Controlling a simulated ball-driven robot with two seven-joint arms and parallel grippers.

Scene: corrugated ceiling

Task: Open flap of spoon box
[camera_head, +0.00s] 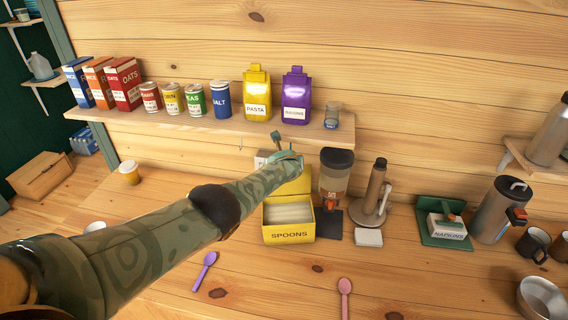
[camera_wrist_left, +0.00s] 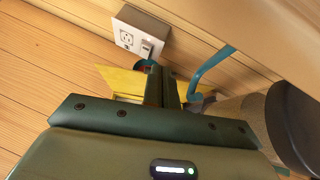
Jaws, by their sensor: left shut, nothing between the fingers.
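The yellow spoon box (camera_head: 289,235), labelled SPOONS, stands on the counter in the head view. Its flap (camera_head: 293,187) is raised at the back, and pale contents show inside the front opening. My left arm reaches across from the left, and my left gripper (camera_head: 284,150) is above and behind the raised flap, below the shelf. In the left wrist view the fingers of my left gripper (camera_wrist_left: 163,90) are shut with nothing between them. Yellow parts of the box (camera_wrist_left: 124,82) show beyond the fingers; whether they touch is unclear. My right gripper is not in view.
A wall shelf (camera_head: 225,127) with cartons, cans and bags hangs close above my left gripper. A dispenser (camera_head: 336,180) stands right of the box. A purple spoon (camera_head: 205,270) and a pink spoon (camera_head: 345,297) lie in front. A wall outlet (camera_wrist_left: 140,35) is near the gripper.

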